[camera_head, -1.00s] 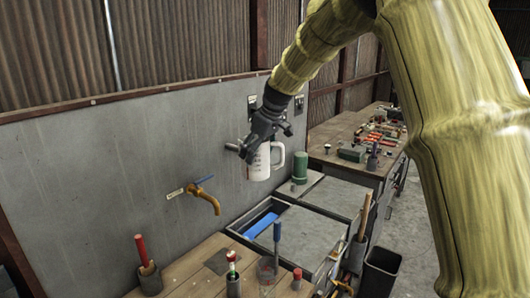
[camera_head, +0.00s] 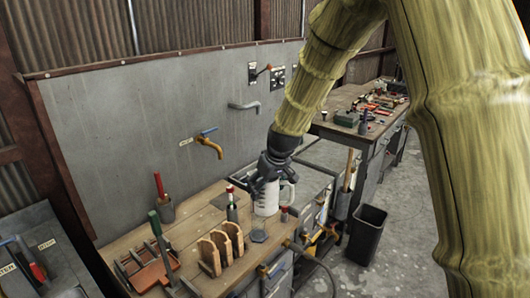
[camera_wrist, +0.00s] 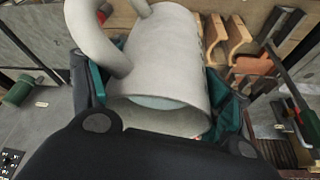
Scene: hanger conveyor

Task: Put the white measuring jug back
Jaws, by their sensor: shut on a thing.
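The white measuring jug (camera_head: 267,197) has a side handle and dark markings. My gripper (camera_head: 266,178) is shut on it, with the fingers around its upper body. In the head view the jug is upright at the right end of the wooden bench, close to the bench top; I cannot tell whether it touches. In the wrist view the jug (camera_wrist: 150,60) fills the upper middle, its open mouth facing the camera and pale liquid visible inside. The gripper's teal fingers (camera_wrist: 160,95) flank it.
A wooden rack (camera_head: 221,246) and a tool tray (camera_head: 150,270) lie further left. A yellow tap (camera_head: 208,146) and grey spout (camera_head: 244,106) jut from the wall panel.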

